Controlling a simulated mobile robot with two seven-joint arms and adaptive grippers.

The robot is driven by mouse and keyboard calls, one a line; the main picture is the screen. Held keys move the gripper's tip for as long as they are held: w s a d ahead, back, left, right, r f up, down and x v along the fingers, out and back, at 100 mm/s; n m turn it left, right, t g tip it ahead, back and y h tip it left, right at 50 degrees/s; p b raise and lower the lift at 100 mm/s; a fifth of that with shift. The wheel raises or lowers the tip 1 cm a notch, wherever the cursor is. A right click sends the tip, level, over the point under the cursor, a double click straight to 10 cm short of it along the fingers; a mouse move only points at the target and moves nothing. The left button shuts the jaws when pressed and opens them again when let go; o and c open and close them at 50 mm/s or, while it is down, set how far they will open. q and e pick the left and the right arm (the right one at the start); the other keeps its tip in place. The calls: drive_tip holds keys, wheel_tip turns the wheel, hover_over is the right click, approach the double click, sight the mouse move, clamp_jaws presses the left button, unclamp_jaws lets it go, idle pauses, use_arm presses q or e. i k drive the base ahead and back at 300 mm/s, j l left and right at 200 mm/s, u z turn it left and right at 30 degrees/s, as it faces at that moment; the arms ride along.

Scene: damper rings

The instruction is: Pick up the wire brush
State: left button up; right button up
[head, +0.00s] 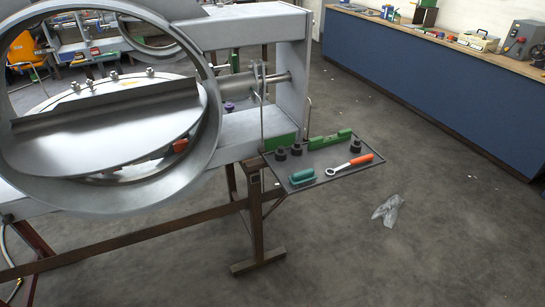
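A small brush with a teal handle (301,176), which looks like the wire brush, lies near the front left edge of a dark tray (347,178). Its bristles look dark and are too small to make out clearly. The tray is fixed beside a steel frame. Neither of my grippers is in view.
Several black knobs (296,149) and a green level-like block (330,139) sit along the tray's back. A large metal damper ring (205,130) stands on the left. Crumpled clear plastic (387,210) lies on the floor. Floor right of the tray is mostly clear.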

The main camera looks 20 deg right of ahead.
sight(304, 177)
drive_tip(key=z, duration=0.85)
